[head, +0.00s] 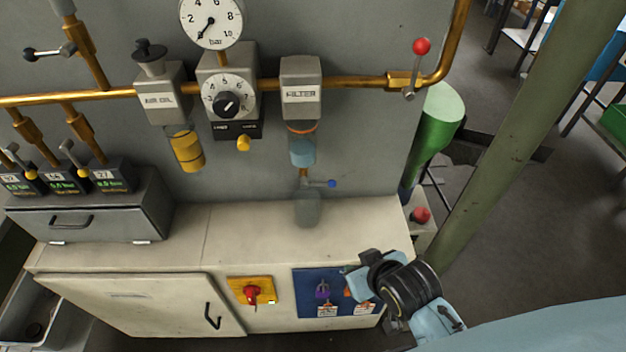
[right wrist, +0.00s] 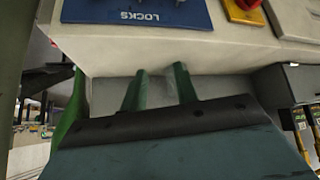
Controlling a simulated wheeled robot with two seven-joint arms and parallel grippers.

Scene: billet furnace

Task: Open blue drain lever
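The blue drain lever (head: 332,183) is a small blue-tipped handle. It sticks out to the right, roughly level, from the brass drain pipe below the filter (head: 301,92) and its blue-tinted bowl (head: 302,150). A small grey cup (head: 307,208) stands beneath it on the bench top. My right wrist is in front of the bench's right end, below and right of the lever, well apart from it. In the right wrist view, my right gripper (right wrist: 161,70) has two green fingers apart with nothing between them. The lever is not in that view. My left gripper is not in view.
The bench top (head: 245,225) is mostly clear. The blue locks panel (head: 310,283) and red switch (head: 252,294) are on its front. A brass pipe (head: 350,84) with a red-knobbed lever (head: 421,46) runs above. A green post (head: 520,130) stands right.

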